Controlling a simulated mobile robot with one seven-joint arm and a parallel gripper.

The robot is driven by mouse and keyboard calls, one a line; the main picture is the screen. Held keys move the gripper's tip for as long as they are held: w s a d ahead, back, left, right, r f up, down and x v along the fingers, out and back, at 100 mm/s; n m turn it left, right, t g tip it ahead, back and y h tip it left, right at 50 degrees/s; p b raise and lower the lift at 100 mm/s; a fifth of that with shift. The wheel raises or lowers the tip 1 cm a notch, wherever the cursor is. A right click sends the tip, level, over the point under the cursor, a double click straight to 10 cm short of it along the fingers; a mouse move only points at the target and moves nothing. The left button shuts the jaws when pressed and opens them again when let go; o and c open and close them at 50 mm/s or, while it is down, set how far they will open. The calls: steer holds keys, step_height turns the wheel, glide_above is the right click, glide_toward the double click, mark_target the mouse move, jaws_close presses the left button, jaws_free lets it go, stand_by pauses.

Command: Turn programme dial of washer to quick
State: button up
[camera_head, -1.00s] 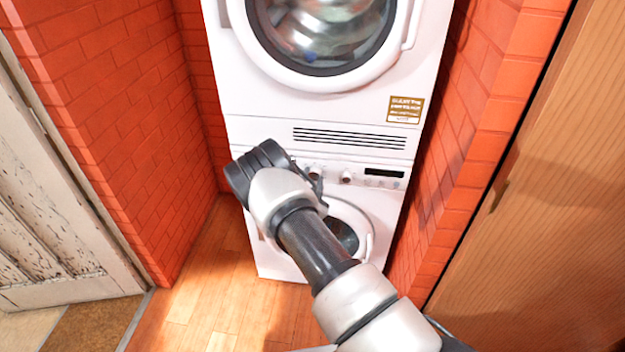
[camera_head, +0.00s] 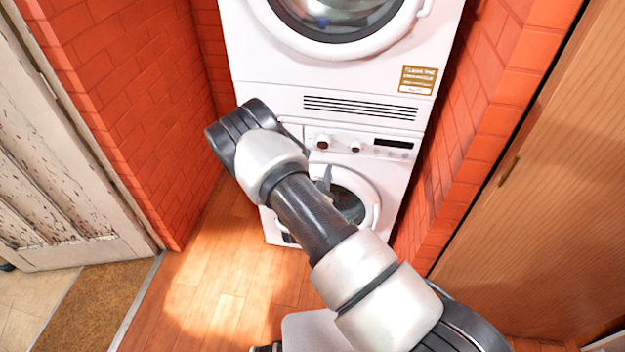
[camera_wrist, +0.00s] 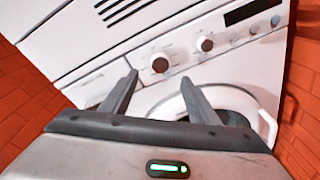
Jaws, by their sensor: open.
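The washer (camera_head: 390,172) is the white lower machine of a stack, with a round door below its control panel. Two round dials stand on the panel: a left dial (camera_head: 322,142) and a right dial (camera_head: 355,147). I cannot tell which is the programme dial or read any marks. In the wrist view the left dial (camera_wrist: 160,62) lies just beyond and between my open fingertips, and the right dial (camera_wrist: 205,43) lies beyond the right finger. My gripper (camera_wrist: 159,80) is empty and appears apart from both dials. In the head view my arm hides most of it.
A white dryer (camera_head: 265,70) with a vent grille stands on the washer. A dark display (camera_head: 393,143) and small buttons sit right of the dials. Brick walls (camera_head: 130,100) flank the stack closely. A wooden door (camera_head: 540,200) is at right; wooden floor (camera_head: 215,285) lies open in front.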

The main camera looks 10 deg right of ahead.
steer(key=f+v, duration=0.1)
steer(key=v, duration=0.7)
steer(key=shift+r, duration=0.45)
steer(key=shift+s, duration=0.1)
